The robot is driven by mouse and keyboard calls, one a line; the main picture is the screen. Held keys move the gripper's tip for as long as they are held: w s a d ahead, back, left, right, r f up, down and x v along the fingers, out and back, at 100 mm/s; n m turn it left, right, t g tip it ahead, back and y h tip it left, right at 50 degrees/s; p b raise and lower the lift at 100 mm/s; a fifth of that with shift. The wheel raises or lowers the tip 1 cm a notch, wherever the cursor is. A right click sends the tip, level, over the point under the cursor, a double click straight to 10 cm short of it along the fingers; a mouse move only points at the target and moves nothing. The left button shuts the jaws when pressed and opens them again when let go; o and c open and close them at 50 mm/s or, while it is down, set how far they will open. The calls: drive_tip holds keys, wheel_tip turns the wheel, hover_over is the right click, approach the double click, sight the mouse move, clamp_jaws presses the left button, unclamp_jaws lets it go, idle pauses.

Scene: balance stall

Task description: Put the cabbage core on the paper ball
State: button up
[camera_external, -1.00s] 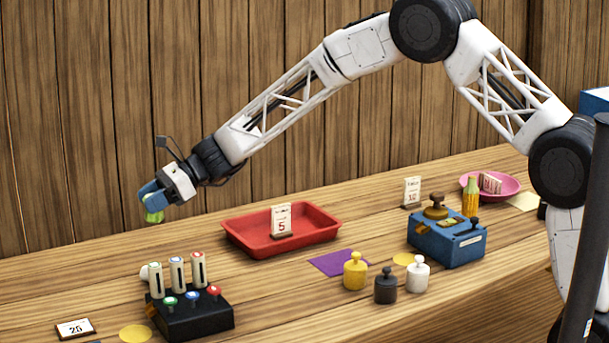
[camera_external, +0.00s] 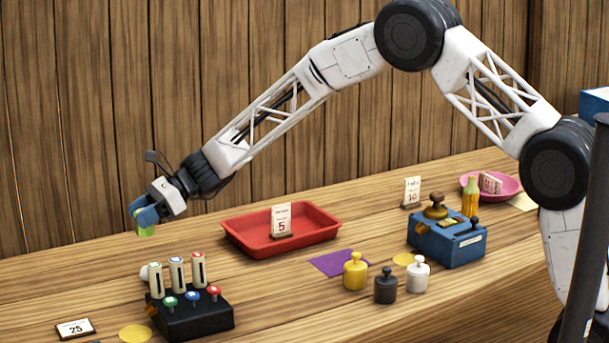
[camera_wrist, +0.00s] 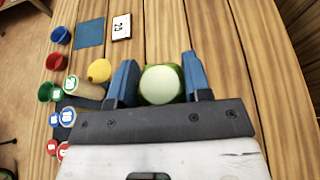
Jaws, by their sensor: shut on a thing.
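My gripper (camera_external: 145,218) is shut on the pale green cabbage core (camera_external: 146,231) and holds it in the air above the left part of the counter. In the wrist view the cabbage core (camera_wrist: 160,85) shows as a rounded pale top with a green rim between the two blue fingers. A small whitish rounded thing (camera_external: 144,272) shows beside the black lever box, partly hidden by it. I cannot tell whether it is the paper ball, and no other paper ball is clear.
The black lever box (camera_external: 190,318) stands below and in front of my gripper. A red tray (camera_external: 325,238) lies to the right. Yellow, black and white weights and a blue box (camera_external: 445,242) are farther right. The wrist view shows several cups and a blue mat (camera_wrist: 89,33).

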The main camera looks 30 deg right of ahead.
drive_tip(key=shift+f, duration=1.9)
drive_tip(key=shift+f, duration=1.85)
drive_tip(key=shift+f, duration=0.15)
drive_tip(key=o, duration=0.9)
drive_tip(key=shift+d+r, duration=0.2)
drive_tip(key=v, duration=1.1)
drive_tip(key=shift+d, duration=0.3)
